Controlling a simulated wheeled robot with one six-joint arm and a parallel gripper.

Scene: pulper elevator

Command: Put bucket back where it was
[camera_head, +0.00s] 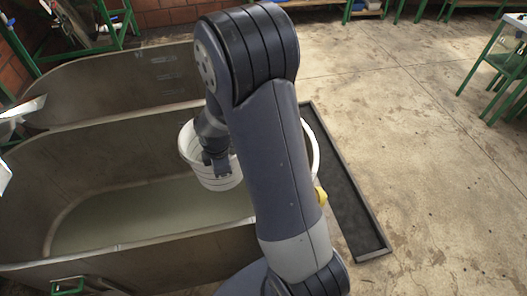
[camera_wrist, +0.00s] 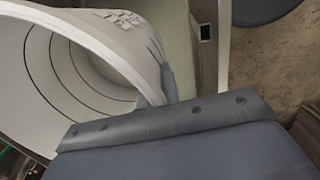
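A white bucket (camera_head: 221,181) with dark lines around it is over the near metal tank (camera_head: 110,252), partly hidden behind my arm. In the wrist view the bucket's inside (camera_wrist: 80,75) opens toward the left, with its rim running down to my fingers. My gripper (camera_head: 217,165) is at the bucket's wall in the head view. In the wrist view my gripper (camera_wrist: 160,92) is shut on the rim, with one finger showing on the outer side. A white curved band (camera_head: 314,150) shows right of my arm; I cannot tell whether it belongs to the bucket.
The tank holds pale liquid (camera_head: 150,208). A second metal tank (camera_head: 120,85) lies behind it. A dark, shallow rimmed strip (camera_head: 345,195) lies on the floor to the right. A small yellow thing (camera_head: 321,196) shows beside my arm. Open concrete floor (camera_head: 430,150) extends right, toward green-framed stands (camera_head: 505,65).

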